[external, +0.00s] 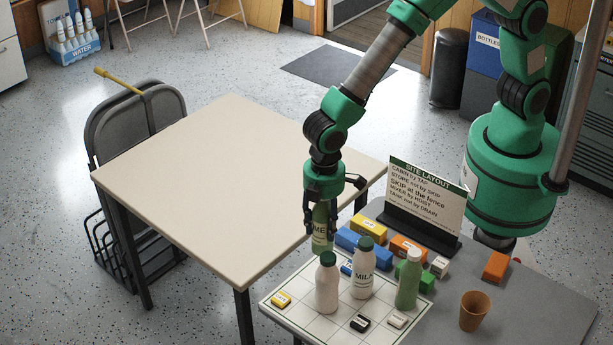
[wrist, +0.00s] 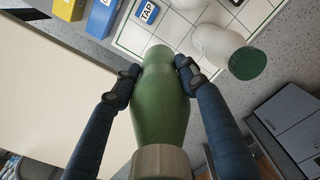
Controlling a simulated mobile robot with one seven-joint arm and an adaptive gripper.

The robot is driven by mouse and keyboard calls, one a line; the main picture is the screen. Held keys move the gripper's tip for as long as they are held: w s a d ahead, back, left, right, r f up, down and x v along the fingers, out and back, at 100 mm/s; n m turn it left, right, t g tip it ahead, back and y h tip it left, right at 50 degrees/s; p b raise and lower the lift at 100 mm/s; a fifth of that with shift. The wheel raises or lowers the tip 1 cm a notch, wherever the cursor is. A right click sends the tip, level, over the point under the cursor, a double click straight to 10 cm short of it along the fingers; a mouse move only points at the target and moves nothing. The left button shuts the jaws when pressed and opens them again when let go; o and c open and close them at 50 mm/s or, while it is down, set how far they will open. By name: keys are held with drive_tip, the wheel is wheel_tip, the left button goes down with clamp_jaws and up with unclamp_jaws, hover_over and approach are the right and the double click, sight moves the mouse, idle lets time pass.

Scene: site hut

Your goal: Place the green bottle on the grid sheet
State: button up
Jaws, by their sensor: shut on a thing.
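My gripper (external: 322,208) is shut on a green bottle (external: 320,238) and holds it upright, fingers on both sides. The held bottle also fills the middle of the wrist view (wrist: 160,105), its pale cap nearest the camera. Its lower end is near the far left edge of the white grid sheet (external: 307,318), behind a white bottle; I cannot tell whether it touches anything. The sheet also shows in the wrist view (wrist: 132,36). A second green bottle (external: 409,283), with a pale cap, stands at the sheet's right side.
A white bottle (external: 327,286) and a milk bottle (external: 363,272), both green-capped, stand close by on the sheet. Small yellow (external: 281,300), black (external: 360,323) and white (external: 397,320) blocks lie there too. Larger blocks and a sign (external: 427,198) stand behind. The beige table (external: 220,180) is bare.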

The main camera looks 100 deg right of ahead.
sight(322, 251)
drive_tip(key=shift+f+b, duration=0.55)
drive_tip(key=shift+f, duration=2.55)
drive_tip(key=shift+f+b, duration=0.35)
drive_tip(key=shift+f, duration=1.55)
drive_tip(key=shift+f, duration=0.15)
drive_tip(key=o, duration=1)
wheel_tip(322, 251, up, 12)
drive_tip(key=shift+r+p, duration=0.2)
drive_tip(key=shift+p, duration=0.9)
